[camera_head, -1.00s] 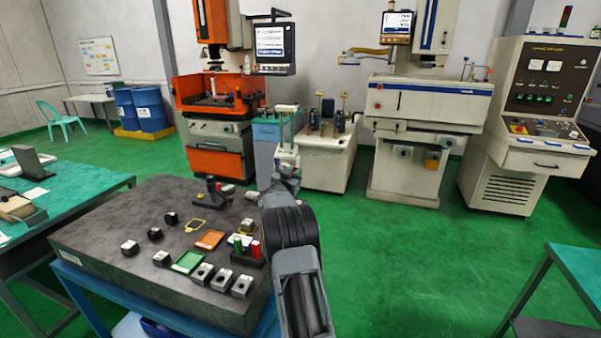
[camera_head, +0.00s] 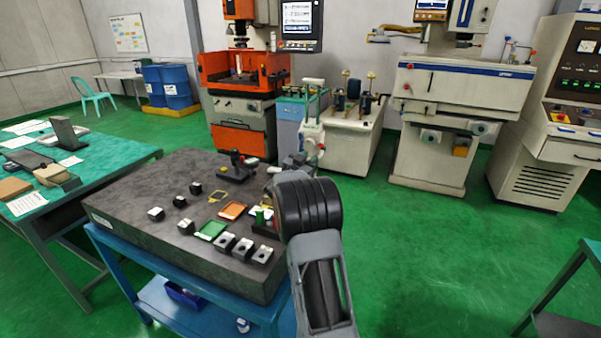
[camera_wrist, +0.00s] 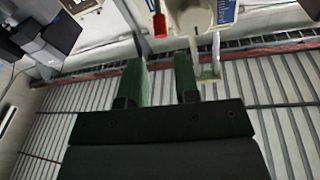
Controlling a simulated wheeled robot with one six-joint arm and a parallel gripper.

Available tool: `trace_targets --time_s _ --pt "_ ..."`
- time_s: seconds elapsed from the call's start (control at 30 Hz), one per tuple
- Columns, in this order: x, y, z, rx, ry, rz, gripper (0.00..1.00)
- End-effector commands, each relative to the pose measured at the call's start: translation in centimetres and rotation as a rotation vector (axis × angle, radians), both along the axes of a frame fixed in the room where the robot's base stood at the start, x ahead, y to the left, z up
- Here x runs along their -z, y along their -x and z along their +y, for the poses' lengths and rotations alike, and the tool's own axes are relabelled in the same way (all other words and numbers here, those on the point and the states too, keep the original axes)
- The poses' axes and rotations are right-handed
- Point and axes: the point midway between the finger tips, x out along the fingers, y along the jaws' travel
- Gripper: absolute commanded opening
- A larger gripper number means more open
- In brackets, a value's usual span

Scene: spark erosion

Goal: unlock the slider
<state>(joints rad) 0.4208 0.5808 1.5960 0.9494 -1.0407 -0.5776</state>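No part in either view can be surely told as the slider. A small dark device (camera_head: 237,168) with a lever and a reddish tip stands at the back of the dark stone plate (camera_head: 140,222); its details are too small to read. My gripper (camera_wrist: 160,62) shows in the wrist view with two green fingers apart and nothing between them. Beyond the fingertips in that view are a small red part (camera_wrist: 160,24) and a pale machine part (camera_wrist: 195,16). In the head view my arm reaches up over the plate's right edge; its fingertips cannot be made out there.
The plate carries an orange frame (camera_head: 232,210), a green frame (camera_head: 211,231) and several small blocks. A green-topped table (camera_head: 110,155) stands left. Behind are an orange machine (camera_head: 242,135), a white machine (camera_head: 460,88) and a control cabinet (camera_head: 545,150).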

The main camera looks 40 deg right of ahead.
Motion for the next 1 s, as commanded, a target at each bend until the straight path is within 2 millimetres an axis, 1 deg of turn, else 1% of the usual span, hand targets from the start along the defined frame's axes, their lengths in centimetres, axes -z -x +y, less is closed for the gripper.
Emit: trace_targets --time_s 0.03,0.1,0.2,0.33,0.5,0.8,0.93,1.0 --pt "0.4 0.4 1.0 -0.001 0.000 -0.001 0.29" --pt "0.5 0.8 2.2 -0.002 0.000 -0.001 0.29" --pt "0.6 1.4 3.6 -0.002 0.000 -0.001 0.29" --pt "0.7 1.9 4.9 0.000 -0.001 -0.001 0.29" --pt "0.8 2.2 5.7 0.000 0.001 -0.001 0.29" --pt "0.8 2.3 5.8 0.001 0.000 0.000 0.29" --pt "0.5 2.1 6.2 -0.023 -0.007 0.000 0.18" --pt "0.0 1.6 7.1 -0.082 -0.023 0.000 0.11"
